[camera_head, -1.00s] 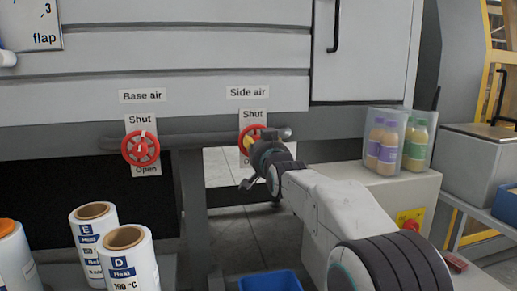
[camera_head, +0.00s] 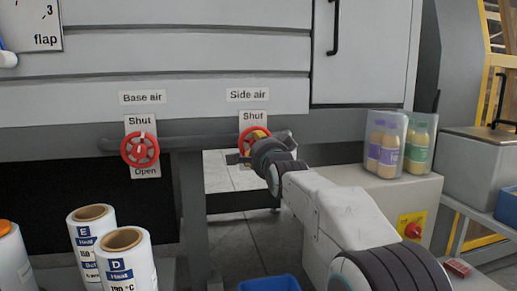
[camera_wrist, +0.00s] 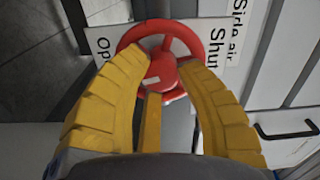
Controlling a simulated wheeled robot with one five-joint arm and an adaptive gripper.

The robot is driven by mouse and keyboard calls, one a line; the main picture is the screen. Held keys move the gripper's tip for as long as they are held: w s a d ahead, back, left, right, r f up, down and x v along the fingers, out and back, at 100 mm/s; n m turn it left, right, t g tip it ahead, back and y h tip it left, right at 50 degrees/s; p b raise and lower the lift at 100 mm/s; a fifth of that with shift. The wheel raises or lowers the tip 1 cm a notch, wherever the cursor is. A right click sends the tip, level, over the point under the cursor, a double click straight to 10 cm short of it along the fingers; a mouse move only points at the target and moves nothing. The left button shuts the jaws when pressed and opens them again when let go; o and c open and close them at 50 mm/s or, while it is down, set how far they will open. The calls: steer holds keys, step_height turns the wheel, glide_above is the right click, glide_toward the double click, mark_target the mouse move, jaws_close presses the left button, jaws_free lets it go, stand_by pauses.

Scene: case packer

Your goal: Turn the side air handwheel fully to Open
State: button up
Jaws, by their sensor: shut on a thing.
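The red side air handwheel (camera_head: 244,135) is on the pipe below the "Side air" label, partly hidden by my gripper (camera_head: 256,139). A plate behind it reads "Shut" at the top; its lower part is hidden in the head view. In the wrist view my gripper's yellow fingers (camera_wrist: 165,62) are shut on the handwheel (camera_wrist: 162,68), one on each side of its hub. A small white mark shows on the red hub. In that turned view "Shut" lies at the right and a partly covered "Op" at the left.
A matching red base air handwheel (camera_head: 140,150) is to the left, with a plate reading "Shut" above and "Open" below. Labelled rolls (camera_head: 123,262) stand at the lower left. Bagged bottles (camera_head: 398,143) stand on a cabinet at the right. A blue bin (camera_head: 270,283) is below.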

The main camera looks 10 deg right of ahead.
steer(key=shift+r+m, duration=0.2)
steer(key=shift+m, duration=0.9)
steer(key=o, duration=1.2)
steer(key=shift+f, duration=0.15)
steer(key=s, duration=1.2)
